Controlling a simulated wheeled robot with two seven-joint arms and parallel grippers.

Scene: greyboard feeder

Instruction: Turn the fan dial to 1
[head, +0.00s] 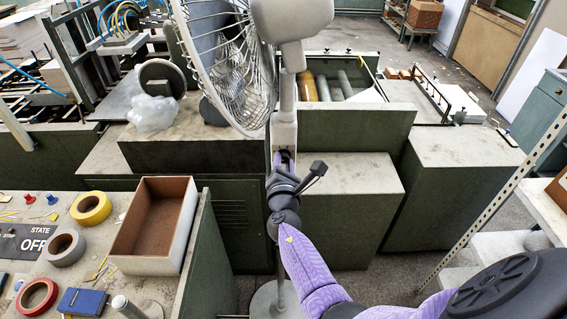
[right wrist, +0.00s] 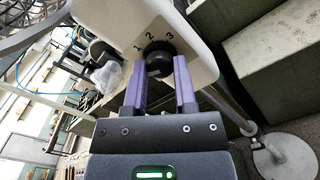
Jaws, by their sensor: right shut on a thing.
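The standing fan (head: 290,20) rises in the middle of the head view, its wire cage to the left. Its pale control box (head: 284,131) is on the pole. My right gripper (head: 284,158) reaches up to that box from below. In the right wrist view, the box (right wrist: 200,30) carries the numbers 1, 2 and 3 above a round black dial (right wrist: 157,58). The purple fingers of my right gripper (right wrist: 159,72) are shut on the dial, one on each side. I cannot tell which number the dial points to. My left gripper is not in view.
A table at the left holds an open box (head: 152,225), tape rolls (head: 91,209) and a blue notebook (head: 83,301). Green machine cabinets (head: 340,205) stand behind the fan. A slotted metal post (head: 500,205) slants at the right. The fan's round base (head: 265,302) is on the floor.

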